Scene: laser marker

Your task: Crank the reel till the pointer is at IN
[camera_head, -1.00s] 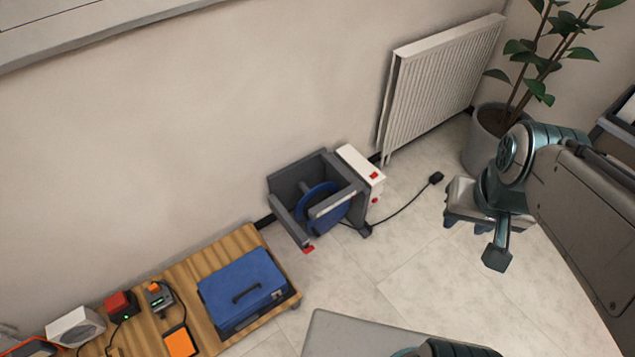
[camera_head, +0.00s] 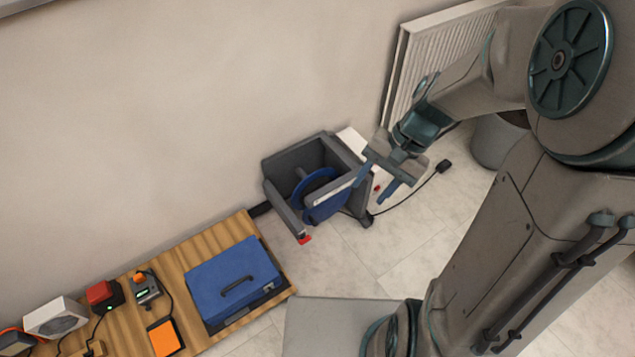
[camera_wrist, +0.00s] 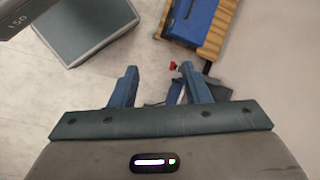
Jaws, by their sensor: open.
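The reel (camera_head: 318,190) has a blue drum in a grey frame on the floor by the wall. A small red part (camera_head: 304,239) shows at its lower front; it also shows in the wrist view (camera_wrist: 173,65). A white box with red parts stands at the reel's right side, partly hidden by my gripper. My gripper (camera_head: 376,189) is open and empty, in front of the reel's right side in the head view. In the wrist view, the reel (camera_wrist: 172,95) lies partly behind the right finger of my gripper (camera_wrist: 158,72). I cannot make out the pointer or the IN mark.
A wooden platform (camera_head: 215,340) at lower left holds a blue case (camera_head: 233,282), an orange pad (camera_head: 164,336) and several small devices. A black plug (camera_head: 443,166) on a cord lies on the floor right of the reel. A radiator (camera_head: 402,75) and a plant pot (camera_head: 490,142) stand behind my arm.

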